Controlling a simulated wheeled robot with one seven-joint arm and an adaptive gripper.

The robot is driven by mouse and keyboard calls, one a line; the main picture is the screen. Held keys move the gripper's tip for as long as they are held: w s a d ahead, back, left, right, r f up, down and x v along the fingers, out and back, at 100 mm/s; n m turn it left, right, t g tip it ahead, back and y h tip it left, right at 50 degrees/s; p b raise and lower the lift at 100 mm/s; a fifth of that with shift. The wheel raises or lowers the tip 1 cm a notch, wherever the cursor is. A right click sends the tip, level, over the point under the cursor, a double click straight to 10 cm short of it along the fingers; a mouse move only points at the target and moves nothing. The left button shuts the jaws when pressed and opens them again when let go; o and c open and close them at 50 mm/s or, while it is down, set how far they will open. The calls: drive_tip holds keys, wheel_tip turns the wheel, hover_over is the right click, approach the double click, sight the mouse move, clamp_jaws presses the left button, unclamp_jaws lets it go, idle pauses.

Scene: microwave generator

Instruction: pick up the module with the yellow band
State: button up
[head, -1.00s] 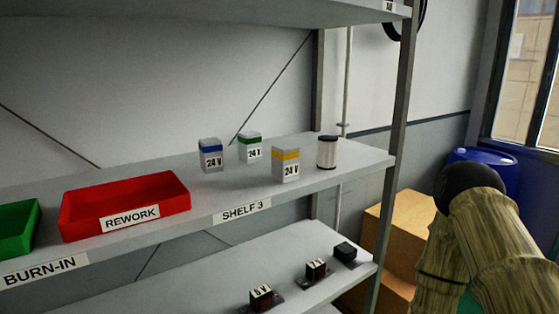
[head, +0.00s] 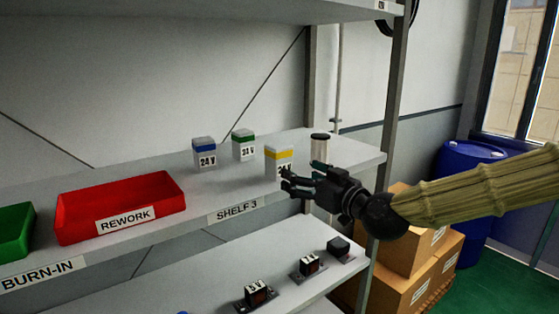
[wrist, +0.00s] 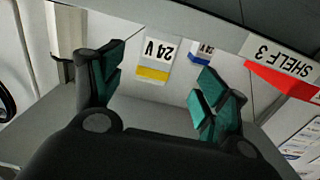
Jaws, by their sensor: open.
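The module with the yellow band (head: 278,157) stands upright on the shelf marked SHELF 3, and my gripper hides its lower right part in the head view. My gripper (head: 288,180) is open and empty, in front of and slightly right of that module. In the wrist view the picture is upside down, and the yellow-banded module (wrist: 157,62) shows beyond and between the spread fingers (wrist: 158,90), apart from them.
A blue-banded module (head: 204,153) and a green-banded module (head: 244,145) stand left of and behind it. A black-capped cylinder (head: 319,148) stands close on the right, partly behind my gripper. A red REWORK bin (head: 120,205) sits left. An upper shelf (head: 200,12) hangs above.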

sight(285, 160)
drive_tip(key=shift+r+p+x, duration=0.2)
drive_tip(key=shift+p+x, duration=0.15)
drive_tip(key=shift+x, duration=0.6)
drive_tip(key=shift+r+p+x, duration=0.15)
drive_tip(key=shift+p+x, duration=0.2)
drive_tip(key=shift+x, duration=0.6)
drive_tip(key=shift+r+p+x, duration=0.2)
drive_tip(key=shift+p+x, duration=0.15)
drive_tip(key=shift+x, duration=0.6)
drive_tip(key=shift+w+a+r+p, duration=0.15)
drive_tip(key=shift+w+a+p, duration=0.15)
drive_tip(key=shift+w+p, duration=0.3)
drive_tip(key=shift+w+a+r+p, duration=0.1)
drive_tip(key=shift+w+a+p, duration=0.2)
drive_tip(key=shift+w+p, duration=0.3)
drive_tip(key=shift+p+x, duration=0.65)
drive_tip(key=shift+x, duration=0.7)
drive_tip(key=shift+f, duration=0.1)
drive_tip(key=c, duration=1.1)
drive_tip(key=shift+c, duration=0.8)
